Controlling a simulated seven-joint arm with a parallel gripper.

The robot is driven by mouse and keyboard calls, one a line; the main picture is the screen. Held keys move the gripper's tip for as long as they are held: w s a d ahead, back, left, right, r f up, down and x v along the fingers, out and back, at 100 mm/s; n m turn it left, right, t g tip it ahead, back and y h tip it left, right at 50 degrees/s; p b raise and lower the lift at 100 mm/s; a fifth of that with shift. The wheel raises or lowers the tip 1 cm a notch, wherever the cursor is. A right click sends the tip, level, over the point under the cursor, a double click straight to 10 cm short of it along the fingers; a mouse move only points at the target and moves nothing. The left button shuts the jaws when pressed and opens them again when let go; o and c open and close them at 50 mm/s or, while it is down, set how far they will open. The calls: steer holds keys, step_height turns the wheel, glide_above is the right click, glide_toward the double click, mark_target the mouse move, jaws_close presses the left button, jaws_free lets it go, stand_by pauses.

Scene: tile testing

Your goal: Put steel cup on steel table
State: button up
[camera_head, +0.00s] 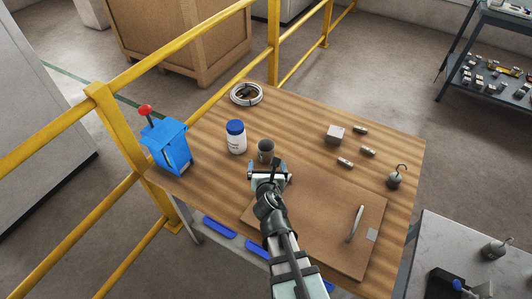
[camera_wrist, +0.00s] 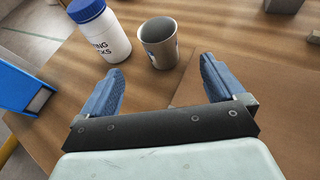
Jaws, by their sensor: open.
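A grey steel cup (camera_head: 266,150) stands upright on the wooden table (camera_head: 310,120), just beyond my gripper. It also shows in the wrist view (camera_wrist: 159,45), with its open mouth up and a small blue mark on its side. My gripper (camera_head: 268,170) is open and empty. In the wrist view its two blue fingers (camera_wrist: 161,70) are spread wide, and the cup stands ahead of them, roughly centred, not between the pads. A grey-topped table (camera_head: 452,235), which looks like the steel table, stands at the lower right.
A white bottle with a blue lid (camera_head: 236,138) stands close left of the cup. A blue box with a red knob (camera_head: 167,142) is further left. A brown board (camera_head: 330,235) lies under my arm. A hooked weight (camera_head: 396,178) and small metal blocks sit right. Yellow railing (camera_head: 100,100) borders the left.

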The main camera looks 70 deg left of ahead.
steer(key=s+a+r+m+t, duration=0.25)
steer(key=s+m+t, duration=0.35)
steer(key=t, duration=0.4)
steer(key=f, duration=0.4)
steer(key=shift+w+d+f, duration=0.15)
steer(key=shift+w+f, duration=0.1)
steer(key=shift+f, duration=0.15)
steer(key=shift+w+f, duration=0.1)
steer(key=shift+f, duration=0.1)
glide_toward(270, 141)
steer(key=x, duration=0.3)
steer(key=shift+w+r, duration=0.1)
steer(key=shift+w, duration=0.2)
steer(key=shift+s+a+x, duration=0.1)
steer(key=shift+x, duration=1.3)
steer(key=shift+s+a+x, duration=0.1)
steer(key=shift+a+x, duration=0.05)
steer(key=shift+x, duration=1.25)
